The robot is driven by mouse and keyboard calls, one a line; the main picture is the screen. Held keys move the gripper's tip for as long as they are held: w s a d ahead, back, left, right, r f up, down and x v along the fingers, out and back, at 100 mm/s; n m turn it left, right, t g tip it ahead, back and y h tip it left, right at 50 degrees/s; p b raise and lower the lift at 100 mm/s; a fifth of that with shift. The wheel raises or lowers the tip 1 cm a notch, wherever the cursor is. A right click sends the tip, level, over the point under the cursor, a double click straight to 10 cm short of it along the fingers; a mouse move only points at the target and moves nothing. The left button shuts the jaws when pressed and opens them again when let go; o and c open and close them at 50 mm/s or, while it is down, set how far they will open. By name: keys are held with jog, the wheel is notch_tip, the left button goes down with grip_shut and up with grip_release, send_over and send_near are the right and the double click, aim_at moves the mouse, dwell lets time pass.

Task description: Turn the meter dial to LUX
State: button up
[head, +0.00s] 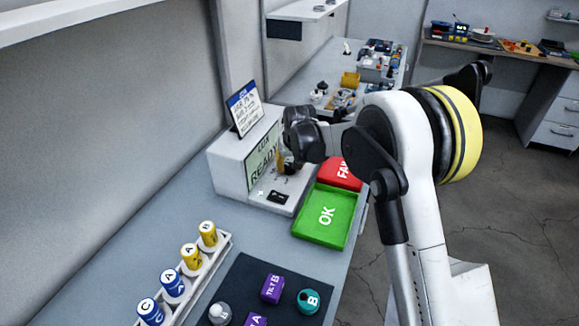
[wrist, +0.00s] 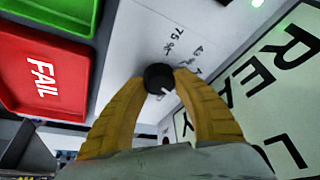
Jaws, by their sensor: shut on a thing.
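The meter (head: 228,165) is a white box on the bench with a light green screen (head: 263,158) that reads LUX and READY. In the wrist view its black dial (wrist: 158,77) sits on the white panel, with a pale pointer mark at its lower right. Small printed marks (wrist: 180,40) lie beside the dial, too blurred to read fully. My gripper (wrist: 160,82) has its two yellow fingers shut on the dial, one on each side. In the head view my gripper (head: 284,163) is in front of the screen, and the dial is hidden behind it.
A green OK tray (head: 318,234) and a red FAIL tray (head: 340,173) lie right beside the meter. A rack (head: 226,240) of labelled cylinders and a dark mat (head: 238,286) with several parts are nearer. A sign (head: 244,108) stands on the meter.

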jog(key=o, duration=1.2)
jog(key=v, duration=1.2)
